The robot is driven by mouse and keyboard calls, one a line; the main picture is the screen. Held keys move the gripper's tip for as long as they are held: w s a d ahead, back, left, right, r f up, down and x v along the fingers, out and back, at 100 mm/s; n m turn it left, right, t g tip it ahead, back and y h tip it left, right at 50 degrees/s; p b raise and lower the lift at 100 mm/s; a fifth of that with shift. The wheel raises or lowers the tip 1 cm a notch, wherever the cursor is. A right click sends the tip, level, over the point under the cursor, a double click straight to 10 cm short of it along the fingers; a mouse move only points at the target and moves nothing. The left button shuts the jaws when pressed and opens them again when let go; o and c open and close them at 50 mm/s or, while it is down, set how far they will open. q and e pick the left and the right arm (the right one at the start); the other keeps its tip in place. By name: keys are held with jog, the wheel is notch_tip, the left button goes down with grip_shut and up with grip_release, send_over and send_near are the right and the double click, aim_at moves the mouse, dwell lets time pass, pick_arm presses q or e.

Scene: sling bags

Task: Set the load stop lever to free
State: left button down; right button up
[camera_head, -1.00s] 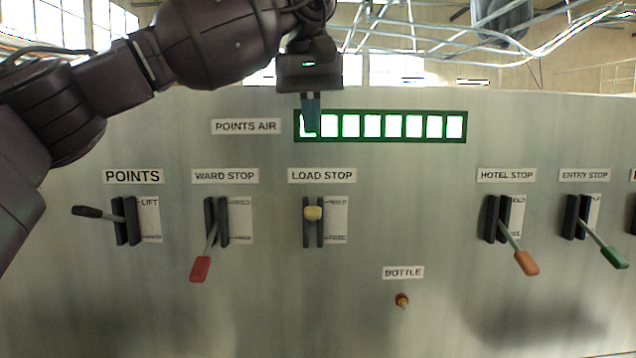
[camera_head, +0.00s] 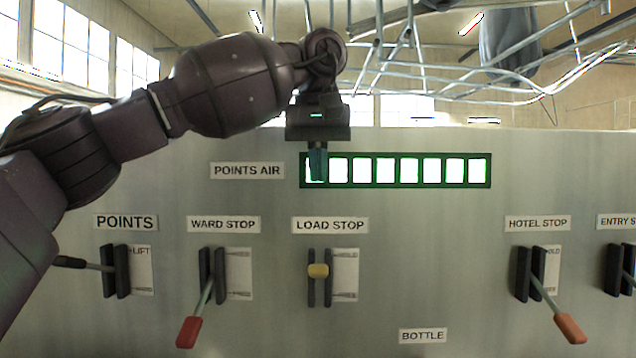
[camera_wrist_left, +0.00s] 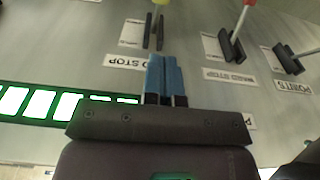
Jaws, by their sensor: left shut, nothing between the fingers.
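The load stop lever has a yellow knob (camera_head: 318,270) between two dark upright guides, under the LOAD STOP label (camera_head: 330,226). The knob points toward me, a little above the middle of the guides. The small print on the plate beside it is too blurred to read. My left gripper (camera_head: 317,176) is shut and empty, above the lever, in front of the left end of the lit row. In the left wrist view its blue fingers (camera_wrist_left: 163,65) are together, apart from the lever, whose yellow knob (camera_wrist_left: 160,3) is cut by the top edge. My right gripper is not in view.
A red-handled ward stop lever (camera_head: 190,331) and the black-handled points lever (camera_head: 70,262) are to the left. An orange-handled hotel stop lever (camera_head: 569,328) is to the right. The panel between load stop and hotel stop is bare.

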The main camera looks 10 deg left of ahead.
pick_arm(q)
send_near(319, 273)
jog(key=w+f, duration=0.2)
jog(key=w+a+f, duration=0.1)
jog(key=w+f, duration=0.1)
jog(key=f, duration=0.1)
jog(key=shift+w+a, duration=0.15)
jog(key=shift+w, duration=0.2)
jog(key=shift+s+f, duration=0.25)
jog(key=shift+f, duration=0.35)
jog(key=shift+f, duration=0.15)
